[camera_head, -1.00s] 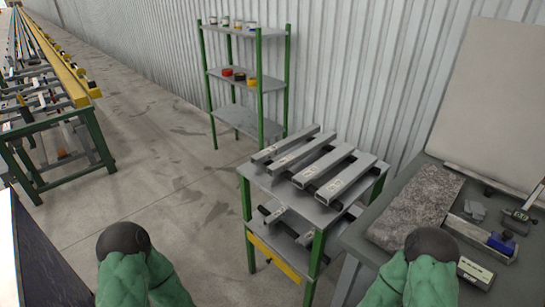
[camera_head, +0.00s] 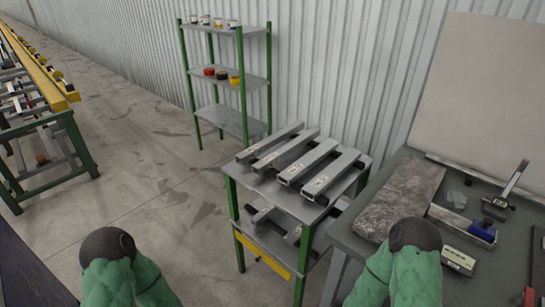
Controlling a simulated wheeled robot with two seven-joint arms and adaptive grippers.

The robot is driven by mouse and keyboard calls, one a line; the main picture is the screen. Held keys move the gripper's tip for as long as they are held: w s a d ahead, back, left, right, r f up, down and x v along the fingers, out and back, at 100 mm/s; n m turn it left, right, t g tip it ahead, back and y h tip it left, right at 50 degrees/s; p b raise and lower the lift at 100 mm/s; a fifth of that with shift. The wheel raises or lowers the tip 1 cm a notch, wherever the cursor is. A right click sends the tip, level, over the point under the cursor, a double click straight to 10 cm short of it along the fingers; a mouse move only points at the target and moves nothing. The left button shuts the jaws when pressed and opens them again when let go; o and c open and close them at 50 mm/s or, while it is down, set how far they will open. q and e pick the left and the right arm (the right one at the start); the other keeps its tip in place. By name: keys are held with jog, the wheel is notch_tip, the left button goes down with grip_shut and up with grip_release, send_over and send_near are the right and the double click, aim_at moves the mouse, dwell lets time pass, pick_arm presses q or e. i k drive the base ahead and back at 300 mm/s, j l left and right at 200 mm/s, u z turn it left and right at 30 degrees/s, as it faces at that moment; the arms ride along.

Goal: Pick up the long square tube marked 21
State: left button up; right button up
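Several long grey square tubes lie side by side on the top shelf of a small green-legged rack (camera_head: 235,197) right of centre. The front tube (camera_head: 335,172) and the one behind it (camera_head: 309,160) have small pale labels near their near ends. Other tubes, the middle one (camera_head: 287,151) and the far left one (camera_head: 270,141), lie parallel. The label numbers are too small to read, so I cannot tell which is 21. My two green-sleeved arms show at the bottom, well short of the rack. Neither gripper's fingers are in view.
More tube pieces lie on the rack's lower shelf (camera_head: 271,240). A bench (camera_head: 345,232) with a stone slab (camera_head: 400,197) and measuring tools stands at right. A taller green shelf (camera_head: 228,118) stands behind. A yellow-edged runout table (camera_head: 45,90) is at left. Open floor lies between.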

aim_at(263, 165)
jog(key=i+j+u, duration=0.35)
jog(key=i+u, duration=0.35)
jog(key=i+j, duration=0.2)
jog(key=i, duration=0.15)
jog(key=i+j+z, duration=0.1)
jog(key=i+j, duration=0.15)
jog(key=i, duration=0.15)
